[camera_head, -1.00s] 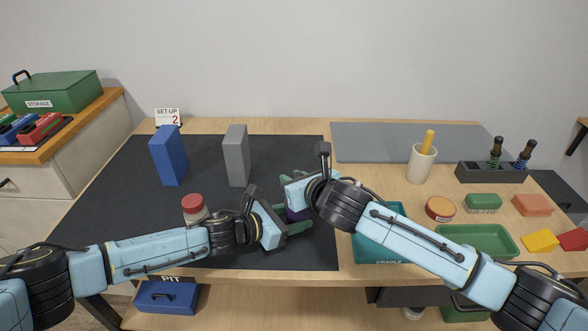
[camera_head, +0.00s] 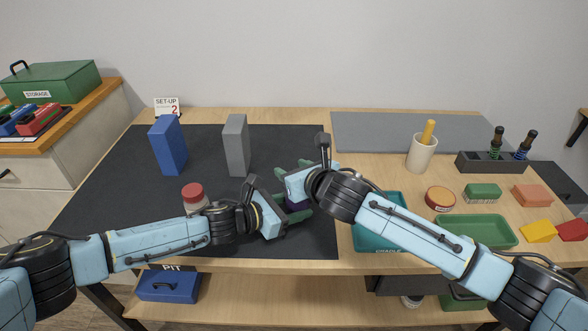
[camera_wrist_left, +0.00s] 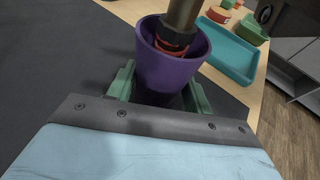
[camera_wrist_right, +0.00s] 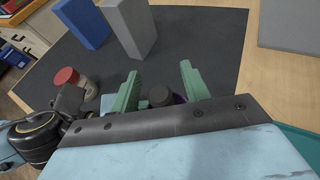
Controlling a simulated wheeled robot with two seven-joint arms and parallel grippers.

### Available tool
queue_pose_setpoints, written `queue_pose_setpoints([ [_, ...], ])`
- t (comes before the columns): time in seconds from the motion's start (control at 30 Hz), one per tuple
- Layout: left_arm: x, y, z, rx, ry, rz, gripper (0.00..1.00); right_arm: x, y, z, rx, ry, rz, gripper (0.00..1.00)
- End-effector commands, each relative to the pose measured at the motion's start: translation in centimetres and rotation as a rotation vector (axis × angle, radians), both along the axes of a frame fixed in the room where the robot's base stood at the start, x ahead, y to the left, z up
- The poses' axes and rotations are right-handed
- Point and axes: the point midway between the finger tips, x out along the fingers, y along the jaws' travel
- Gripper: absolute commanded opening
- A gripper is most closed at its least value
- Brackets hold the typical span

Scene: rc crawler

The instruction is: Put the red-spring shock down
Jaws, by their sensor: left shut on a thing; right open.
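A purple cup (camera_wrist_left: 170,75) stands upright over the black mat (camera_head: 100,190), and a little of it shows in the head view (camera_head: 297,204). My left gripper (camera_wrist_left: 160,95) is shut on the cup, fingers on either side. The red-spring shock (camera_wrist_left: 181,18) stands in the cup; a red ring shows near the rim and its lower end is hidden inside. In the right wrist view, its dark round end (camera_wrist_right: 160,94) lies between the fingers of my right gripper (camera_wrist_right: 158,88), which is open with a gap on each side.
A blue block (camera_head: 168,145) and grey block (camera_head: 236,145) stand behind the grippers. A red-capped jar (camera_head: 194,194) is beside my left arm. A teal cradle tray (camera_head: 372,243) is to the right, partly under my right arm. A dark rack (camera_head: 490,167) holds two other shocks.

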Motion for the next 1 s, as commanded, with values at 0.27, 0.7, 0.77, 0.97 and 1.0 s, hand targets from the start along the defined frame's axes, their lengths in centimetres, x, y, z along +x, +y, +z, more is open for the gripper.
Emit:
queue_pose_setpoints([
  [0.27,0.0,0.0,-0.1,0.001,0.001,0.0,0.38,-0.3,-0.3,0.0,-0.002,0.0,-0.001,0.46],
  [0.7,0.0,0.0,0.0,0.001,0.001,0.0,0.38,-5.9,-3.5,-0.1,-0.001,0.0,0.0,0.46],
  [0.77,0.0,0.0,0.0,0.001,0.001,0.0,0.38,-6.6,-3.9,-0.1,-0.001,0.0,0.0,0.46],
  [0.97,0.0,0.0,0.0,0.001,0.001,0.0,0.38,-8.0,-4.6,0.0,0.0,0.001,0.0,0.46],
  [1.0,0.0,0.0,0.0,0.001,0.001,0.0,0.38,-8.1,-4.6,0.0,0.001,0.001,0.001,0.46],
])
